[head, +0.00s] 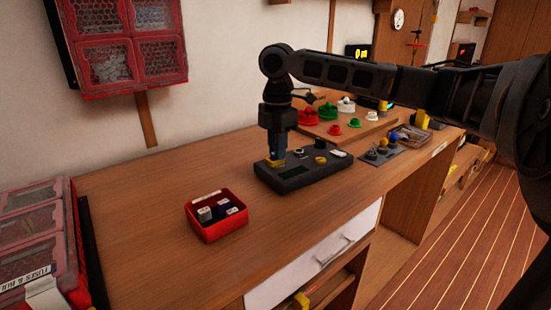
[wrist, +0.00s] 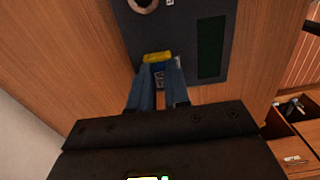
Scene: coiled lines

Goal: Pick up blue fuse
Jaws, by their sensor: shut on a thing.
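My gripper (head: 277,152) points straight down over the left end of a dark grey device (head: 312,178) on the workbench. In the wrist view its two blue-grey fingers (wrist: 161,75) close on a small blue piece with pale marks (wrist: 159,78), which looks like the blue fuse. The fingers hide most of it. A yellow piece (wrist: 158,57) lies at the fingertips, against the device's edge; I cannot tell whether the fuse touches the device. A red open box (head: 218,230) to the left holds several small dark blue and pale grey blocks.
Green, red and white knobs (head: 308,117) stand on a board behind the device. A grey plate with small knobs (head: 378,153) is to its right. A red case (head: 35,235) stands at the far left. Bare wooden benchtop (head: 140,215) lies between the case and the red box.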

